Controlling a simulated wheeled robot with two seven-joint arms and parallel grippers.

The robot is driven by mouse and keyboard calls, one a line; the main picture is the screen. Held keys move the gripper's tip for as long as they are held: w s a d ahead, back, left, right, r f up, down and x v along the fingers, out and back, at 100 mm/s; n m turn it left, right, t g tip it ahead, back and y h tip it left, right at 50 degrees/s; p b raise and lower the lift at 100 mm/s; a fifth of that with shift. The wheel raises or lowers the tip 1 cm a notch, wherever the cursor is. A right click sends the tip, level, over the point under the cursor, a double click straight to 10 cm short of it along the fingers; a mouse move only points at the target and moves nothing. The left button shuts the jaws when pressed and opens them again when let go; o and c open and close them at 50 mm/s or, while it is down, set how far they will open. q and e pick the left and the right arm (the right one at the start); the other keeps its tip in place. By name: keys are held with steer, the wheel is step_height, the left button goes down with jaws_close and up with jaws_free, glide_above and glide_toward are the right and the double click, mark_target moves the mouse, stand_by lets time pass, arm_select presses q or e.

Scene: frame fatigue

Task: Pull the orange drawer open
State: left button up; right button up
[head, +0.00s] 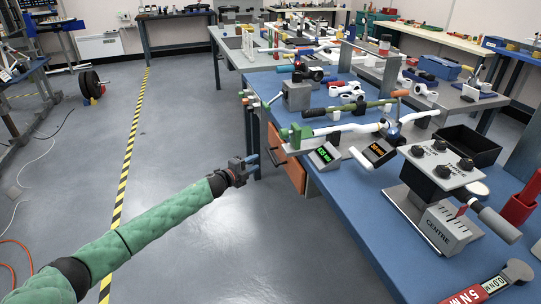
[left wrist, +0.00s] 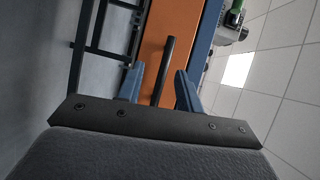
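The orange drawer (head: 287,160) is under the blue workbench (head: 350,185), and its front seems flush with the bench. In the left wrist view the orange drawer front (left wrist: 172,22) fills the upper middle, with a dark bar handle (left wrist: 168,60) standing out from it. My left gripper (head: 249,162) is just left of the drawer in the head view. Its two blue fingers are apart in the left wrist view (left wrist: 160,82), and the handle shows between them, touching neither as far as I can see. My right gripper is not in view.
The benchtop holds a grey device marked CENTRE (head: 437,180), small digital displays (head: 323,156) and a black bin (head: 466,146). Blue bench legs stand beside the drawer. The grey floor (head: 190,130) left of the bench is open, with a yellow-black stripe (head: 133,140).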

mark_target(272, 157)
arm_select(q)
steer(key=shift+w+d+r+m+g+h, duration=0.2)
steer(key=shift+w+d+m+h, duration=0.3)
steer(key=shift+d, duration=0.75)
steer(key=shift+w+d+r+m+g+h, duration=0.1)
steer(key=shift+w+d+m+g, duration=0.1)
steer(key=shift+w+d, duration=0.75)
steer(key=shift+w+d+r+m+g+h, duration=0.2)
steer(key=shift+w+d+m+h, duration=0.1)
steer(key=shift+d, duration=1.25)
jaws_close()
